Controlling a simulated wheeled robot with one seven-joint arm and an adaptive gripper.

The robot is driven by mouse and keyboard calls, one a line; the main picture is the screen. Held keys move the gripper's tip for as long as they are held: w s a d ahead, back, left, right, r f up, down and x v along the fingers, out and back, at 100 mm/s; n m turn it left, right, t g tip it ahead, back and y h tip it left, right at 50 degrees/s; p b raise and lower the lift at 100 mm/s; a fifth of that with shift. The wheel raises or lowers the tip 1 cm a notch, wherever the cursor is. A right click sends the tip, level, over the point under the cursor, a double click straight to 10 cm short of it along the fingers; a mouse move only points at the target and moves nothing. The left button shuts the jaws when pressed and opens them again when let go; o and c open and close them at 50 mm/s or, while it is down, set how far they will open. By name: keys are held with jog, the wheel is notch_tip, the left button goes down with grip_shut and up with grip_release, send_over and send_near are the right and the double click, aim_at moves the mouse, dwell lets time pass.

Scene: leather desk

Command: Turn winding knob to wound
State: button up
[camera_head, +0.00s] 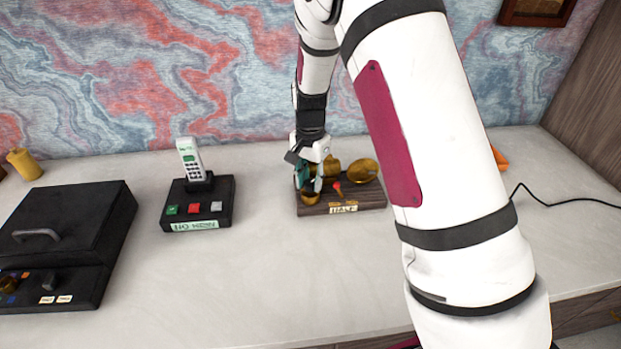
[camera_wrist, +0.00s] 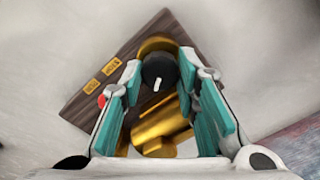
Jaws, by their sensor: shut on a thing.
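A device on a dark wooden base (camera_head: 372,198) carries brass parts and stands at the back of the desk. In the wrist view the base (camera_wrist: 130,45) shows two yellow labels and a black round knob (camera_wrist: 158,66) with a white mark on a brass mount. My gripper (camera_head: 311,181) points down over the left part of the device. In the wrist view its teal-padded fingertips (camera_wrist: 160,72) are on either side of the knob and shut on it. In the head view the gripper hides the knob.
A red-tipped part (camera_head: 338,187) and a brass dish (camera_head: 362,171) are close beside my gripper. A black phone dock (camera_head: 198,207) with a white handset is to the left. A black lidded box (camera_head: 70,230) stands farther left. The front of the desk (camera_head: 260,285) is clear.

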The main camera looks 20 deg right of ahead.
aim_at(310, 182)
jog(key=shift+m, duration=0.5)
jog(key=o, duration=1.2)
jog(key=shift+c, duration=0.2)
jog(key=shift+r, duration=0.15)
notch_tip(310, 182, up, 6)
jog(key=shift+r, duration=0.85)
